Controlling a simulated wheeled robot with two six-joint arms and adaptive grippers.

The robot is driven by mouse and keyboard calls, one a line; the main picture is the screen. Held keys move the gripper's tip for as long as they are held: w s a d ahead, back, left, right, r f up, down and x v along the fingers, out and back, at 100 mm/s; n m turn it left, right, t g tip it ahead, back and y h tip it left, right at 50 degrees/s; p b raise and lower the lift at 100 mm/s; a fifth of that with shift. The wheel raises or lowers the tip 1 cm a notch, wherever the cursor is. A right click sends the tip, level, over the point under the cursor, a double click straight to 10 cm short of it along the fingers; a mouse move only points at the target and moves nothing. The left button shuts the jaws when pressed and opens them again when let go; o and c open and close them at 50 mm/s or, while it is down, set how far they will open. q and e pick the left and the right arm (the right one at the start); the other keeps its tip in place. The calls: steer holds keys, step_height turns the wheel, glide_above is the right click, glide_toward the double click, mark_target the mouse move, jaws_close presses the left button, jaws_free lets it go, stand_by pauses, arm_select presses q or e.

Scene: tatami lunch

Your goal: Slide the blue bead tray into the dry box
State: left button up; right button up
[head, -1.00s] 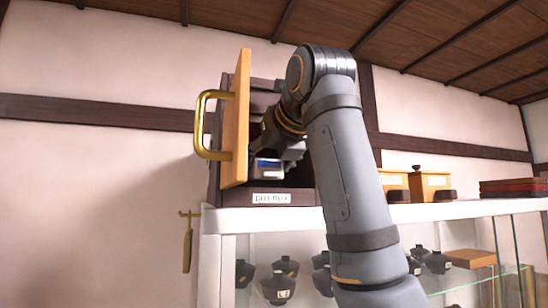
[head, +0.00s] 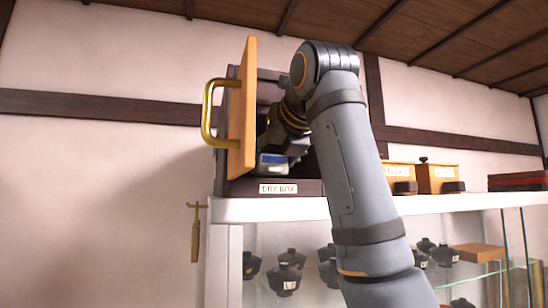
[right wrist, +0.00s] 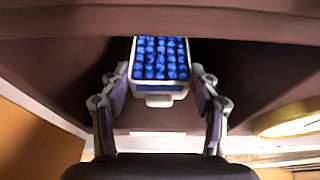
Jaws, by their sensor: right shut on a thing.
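The blue bead tray (right wrist: 160,88) is a small pale tray full of blue beads, with a tab on its near side. My right gripper (right wrist: 160,72) is shut on it, one finger at each side. In the head view a bit of the tray (head: 272,160) shows at the open front of the dark dry box (head: 235,188), just above its labelled lower front. How far the tray is inside is hard to tell. The box's orange wooden door (head: 242,110) with a brass handle (head: 208,115) stands open at the left. My right forearm hides much of the opening. My left gripper is out of view.
The box stands on the white top of a glass cabinet (head: 440,200). Dark lidded bowls (head: 286,278) sit inside the cabinet. Orange boxes (head: 437,178) and a stack of dark red trays (head: 518,181) stand farther right. A brass hook (head: 196,230) hangs at the left.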

steer(key=shift+f+b, duration=0.45)
steer(key=shift+f, duration=0.05)
steer(key=o, duration=1.3)
steer(key=v, duration=0.7)
steer(key=shift+s+d+r, duration=0.1)
steer(key=shift+s+d, duration=0.05)
steer(key=shift+s, duration=0.2)
steer(key=shift+w, duration=0.2)
